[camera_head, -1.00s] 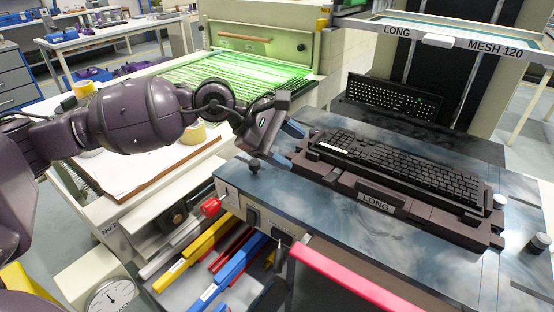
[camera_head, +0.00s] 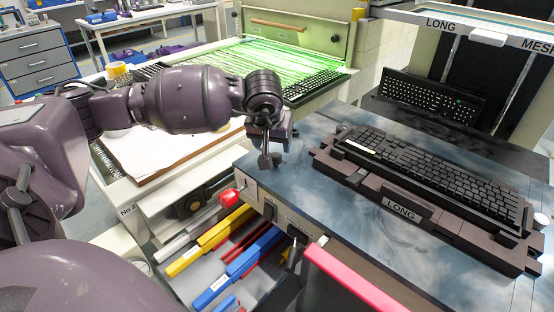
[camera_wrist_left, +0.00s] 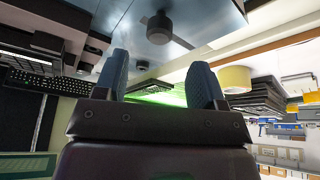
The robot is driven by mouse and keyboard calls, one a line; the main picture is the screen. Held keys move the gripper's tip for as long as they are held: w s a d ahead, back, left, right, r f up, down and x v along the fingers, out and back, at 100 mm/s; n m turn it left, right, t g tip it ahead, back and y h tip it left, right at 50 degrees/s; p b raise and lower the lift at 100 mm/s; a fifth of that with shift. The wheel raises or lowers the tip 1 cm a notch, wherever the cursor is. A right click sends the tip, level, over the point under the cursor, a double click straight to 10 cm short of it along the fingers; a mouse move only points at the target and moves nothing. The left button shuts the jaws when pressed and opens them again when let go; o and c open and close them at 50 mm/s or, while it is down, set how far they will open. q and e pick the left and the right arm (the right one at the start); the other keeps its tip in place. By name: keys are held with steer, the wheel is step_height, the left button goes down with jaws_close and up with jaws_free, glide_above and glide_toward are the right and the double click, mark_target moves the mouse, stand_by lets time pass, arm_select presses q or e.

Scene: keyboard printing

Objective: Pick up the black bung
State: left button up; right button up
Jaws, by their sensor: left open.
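The black bung (camera_head: 270,160) stands on the near left corner of the blue-grey table top (camera_head: 300,190), just below my left gripper in the head view. In the left wrist view the bung (camera_wrist_left: 159,27) shows at the top as a dark round knob on the blue surface, apart from the fingers. My left gripper (camera_head: 272,137) is above the table corner, open and empty. Its two blue fingers (camera_wrist_left: 162,78) are spread apart in the wrist view. My right gripper is not in view.
A keyboard (camera_head: 430,170) sits in the dark holder marked LONG (camera_head: 400,208) on the right. A red knob (camera_head: 229,197) and coloured bars (camera_head: 255,252) lie below the table edge. A pink-red bar (camera_head: 350,280) juts out in front. The table's left part is clear.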

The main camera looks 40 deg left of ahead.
mark_target(276, 155)
arm_select(q)
steer(key=shift+x, duration=0.85)
steer(key=shift+w+f, duration=0.15)
steer(key=shift+f, duration=0.45)
steer(key=b+x, duration=0.1)
steer(key=x, duration=0.2)
steer(key=shift+f, duration=0.35)
steer(key=shift+w+a+f, duration=0.1)
steer(key=shift+w+f, duration=0.1)
steer(key=shift+f, duration=0.25)
steer(key=shift+r, duration=0.1)
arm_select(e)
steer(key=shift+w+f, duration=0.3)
arm_select(q)
steer(key=c, duration=1.1)
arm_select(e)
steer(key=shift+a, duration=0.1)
arm_select(q)
steer(key=shift+r, duration=0.1)
